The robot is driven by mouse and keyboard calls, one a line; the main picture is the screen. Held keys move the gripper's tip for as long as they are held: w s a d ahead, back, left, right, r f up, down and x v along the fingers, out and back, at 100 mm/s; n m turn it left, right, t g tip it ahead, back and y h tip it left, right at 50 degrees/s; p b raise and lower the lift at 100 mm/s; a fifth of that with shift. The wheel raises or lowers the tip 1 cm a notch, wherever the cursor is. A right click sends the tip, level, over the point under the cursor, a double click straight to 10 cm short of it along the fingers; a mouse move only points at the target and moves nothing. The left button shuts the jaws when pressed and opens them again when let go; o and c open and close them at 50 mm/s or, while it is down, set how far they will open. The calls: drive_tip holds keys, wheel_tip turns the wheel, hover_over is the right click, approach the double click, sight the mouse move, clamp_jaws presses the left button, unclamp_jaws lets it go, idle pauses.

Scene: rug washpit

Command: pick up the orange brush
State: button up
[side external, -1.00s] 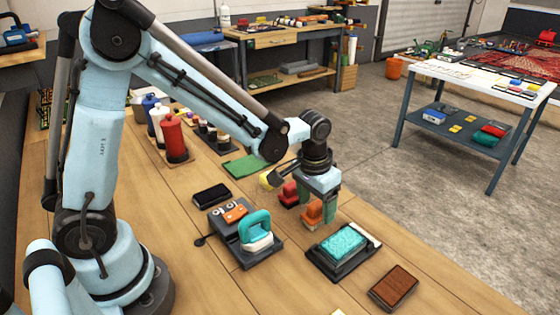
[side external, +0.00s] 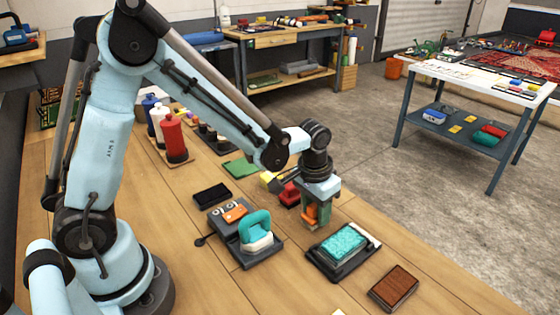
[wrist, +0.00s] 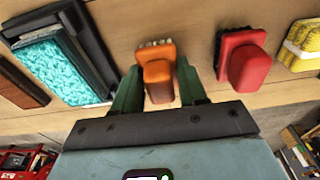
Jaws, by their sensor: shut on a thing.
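The orange brush (side external: 311,213) stands on or just above the wooden bench, between the fingers of my gripper (side external: 317,212). In the wrist view the orange brush (wrist: 158,73) sits between the two green fingers of my gripper (wrist: 158,88), with pale bristles at its far end. My gripper is shut on it. In the side view the fingers hide part of the brush, and I cannot tell whether its bristles touch the bench.
A red brush (side external: 289,194) stands close on the left in the side view, with a yellow brush (wrist: 303,45) beyond it. A black tray with a turquoise pad (side external: 342,242) lies close on the right. A brown block (side external: 394,287) and a teal-handled tool (side external: 256,232) are nearby.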

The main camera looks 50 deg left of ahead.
drive_tip(key=shift+r, duration=0.5)
drive_tip(key=r, duration=0.3)
drive_tip(key=shift+s+d+r, duration=0.25)
drive_tip(key=shift+d+r, duration=0.05)
drive_tip(key=s+d+r, duration=0.6)
drive_tip(key=d, duration=0.2)
drive_tip(key=shift+s+d+r, duration=0.2)
drive_tip(key=shift+s+d, duration=0.1)
drive_tip(key=shift+s, duration=0.05)
